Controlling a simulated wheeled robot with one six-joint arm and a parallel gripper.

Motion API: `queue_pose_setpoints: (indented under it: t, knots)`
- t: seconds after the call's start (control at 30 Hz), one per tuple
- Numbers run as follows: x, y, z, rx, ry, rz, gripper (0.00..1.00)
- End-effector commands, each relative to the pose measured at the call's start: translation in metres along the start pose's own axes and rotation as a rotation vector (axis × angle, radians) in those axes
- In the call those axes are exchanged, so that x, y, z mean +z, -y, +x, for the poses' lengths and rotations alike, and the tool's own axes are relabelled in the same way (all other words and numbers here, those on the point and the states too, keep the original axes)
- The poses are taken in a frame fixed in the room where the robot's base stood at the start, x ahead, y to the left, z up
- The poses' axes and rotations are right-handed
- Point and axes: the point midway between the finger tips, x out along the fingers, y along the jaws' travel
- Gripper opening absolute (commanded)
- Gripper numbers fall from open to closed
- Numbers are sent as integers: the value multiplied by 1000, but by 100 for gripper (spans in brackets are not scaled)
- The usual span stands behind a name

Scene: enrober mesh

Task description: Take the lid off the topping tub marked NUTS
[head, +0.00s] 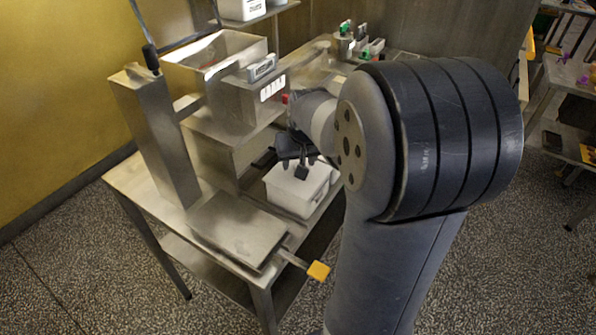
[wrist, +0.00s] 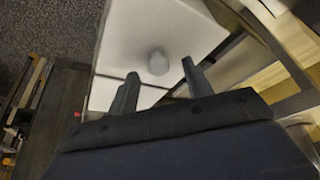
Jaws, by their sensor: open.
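A white tub (head: 300,194) stands low on the right side of the steel table, partly covered by my gripper (head: 293,167). In the wrist view a white lid (wrist: 140,25) with a round white knob (wrist: 158,63) fills the upper middle. My gripper (wrist: 160,68) is open and empty, its two dark fingers pointing at the lid, with the knob between the fingertips in the picture. I cannot tell whether the fingers have reached the knob's height. No NUTS marking is readable on this tub; its front is partly hidden.
A steel machine with a hopper (head: 215,48) and an upright post (head: 155,135) stands left of the tub. A yellow-ended handle (head: 318,271) sticks out at the table's front. Another white tub (head: 241,9) with a label sits on a shelf at the back.

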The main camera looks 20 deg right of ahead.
Motion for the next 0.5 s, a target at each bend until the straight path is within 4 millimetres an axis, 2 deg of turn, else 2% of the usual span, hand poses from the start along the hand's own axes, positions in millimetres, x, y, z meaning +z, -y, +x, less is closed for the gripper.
queue_pose_setpoints:
  t: [0.1,0.37,0.5]
  knots:
    - [1,0,10,0,1,0,48]
    - [0,0,12,0,0,0,48]
    - [0,0,12,0,0,0,36]
